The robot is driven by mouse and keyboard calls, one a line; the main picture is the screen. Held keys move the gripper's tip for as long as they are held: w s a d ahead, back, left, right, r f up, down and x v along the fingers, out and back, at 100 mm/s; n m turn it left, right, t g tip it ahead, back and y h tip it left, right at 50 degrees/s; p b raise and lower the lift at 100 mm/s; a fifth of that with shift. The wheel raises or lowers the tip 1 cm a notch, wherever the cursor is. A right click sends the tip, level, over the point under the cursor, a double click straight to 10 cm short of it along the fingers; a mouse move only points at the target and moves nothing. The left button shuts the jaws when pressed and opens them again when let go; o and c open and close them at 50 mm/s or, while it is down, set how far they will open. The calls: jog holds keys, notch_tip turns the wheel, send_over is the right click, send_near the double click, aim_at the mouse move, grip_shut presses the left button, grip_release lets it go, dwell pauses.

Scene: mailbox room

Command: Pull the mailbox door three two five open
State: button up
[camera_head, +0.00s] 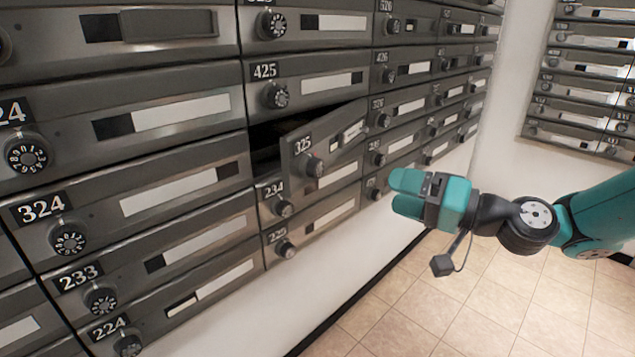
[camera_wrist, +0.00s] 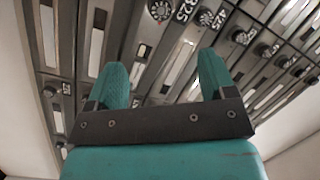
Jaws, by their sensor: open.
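The mailbox door 325 (camera_head: 327,150) stands partly open in the head view, swung out from the bank with a dark gap (camera_head: 265,148) at its left side. It has a number plate, a round dial and a white label. My gripper (camera_head: 397,193) is to the right of the door and lower, apart from it, with nothing held. In the wrist view my gripper (camera_wrist: 163,78) shows two teal fingers spread apart, with mailbox fronts beyond. A dial (camera_wrist: 160,10) beside a plate that seems to read 325 is at the top there.
Door 425 (camera_head: 310,80) is above, door 324 (camera_head: 100,215) to the left, and door 234 (camera_head: 310,196) below; these look shut. A second mailbox bank (camera_head: 580,80) hangs on the right wall. The tiled floor (camera_head: 450,300) is clear.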

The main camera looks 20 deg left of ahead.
aim_at(319, 172)
jog(key=a, duration=0.5)
jog(key=w+a, duration=0.1)
jog(key=a, duration=0.4)
jog(key=w+a, duration=0.1)
jog(key=a, duration=0.5)
jog(key=c, duration=1.3)
jog(key=shift+d, duration=0.2)
